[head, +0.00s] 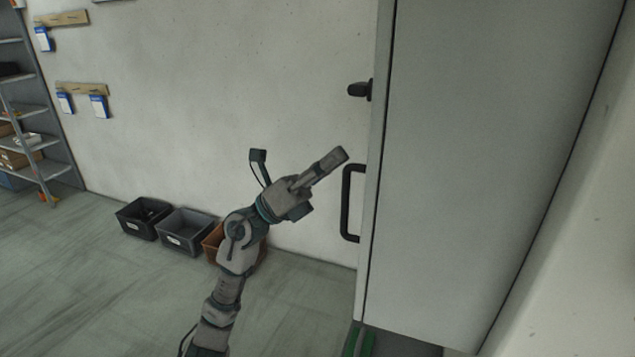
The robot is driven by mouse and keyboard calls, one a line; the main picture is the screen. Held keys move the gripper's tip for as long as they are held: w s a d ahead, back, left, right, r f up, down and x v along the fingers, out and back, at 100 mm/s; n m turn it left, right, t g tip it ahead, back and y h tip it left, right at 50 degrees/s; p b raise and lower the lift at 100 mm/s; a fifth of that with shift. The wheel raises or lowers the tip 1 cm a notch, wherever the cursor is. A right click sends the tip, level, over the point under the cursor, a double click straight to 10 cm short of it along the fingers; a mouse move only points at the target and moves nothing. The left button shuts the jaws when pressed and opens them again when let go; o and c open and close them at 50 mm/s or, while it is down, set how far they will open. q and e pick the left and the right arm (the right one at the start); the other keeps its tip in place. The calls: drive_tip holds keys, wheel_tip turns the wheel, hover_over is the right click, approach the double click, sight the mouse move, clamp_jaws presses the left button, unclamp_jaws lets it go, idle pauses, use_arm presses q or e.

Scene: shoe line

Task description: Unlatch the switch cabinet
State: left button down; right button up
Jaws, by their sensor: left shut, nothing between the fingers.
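The switch cabinet (480,150) is a tall light grey box on the right, seen at an angle. A small black latch knob (361,89) sticks out from its left side, above a black bar handle (346,203). My left gripper (341,154) is shut and empty. In the picture its tip lies just left of the handle's top and below the latch, apart from both. The cabinet door looks closed. My right gripper is not in view.
Grey bins (184,231) and an orange bin (213,243) stand on the floor along the wall, the orange one partly hidden behind my arm. A shelf rack (40,140) stands at the far left. Green strips (358,341) lie below the cabinet. The floor at left is clear.

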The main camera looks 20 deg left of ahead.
use_arm(q)
drive_tip(key=v, duration=0.4)
drive_tip(key=shift+w+a+f+b, duration=0.15)
drive_tip(key=shift+w+a+b, duration=0.05)
drive_tip(key=shift+w+b, duration=0.2)
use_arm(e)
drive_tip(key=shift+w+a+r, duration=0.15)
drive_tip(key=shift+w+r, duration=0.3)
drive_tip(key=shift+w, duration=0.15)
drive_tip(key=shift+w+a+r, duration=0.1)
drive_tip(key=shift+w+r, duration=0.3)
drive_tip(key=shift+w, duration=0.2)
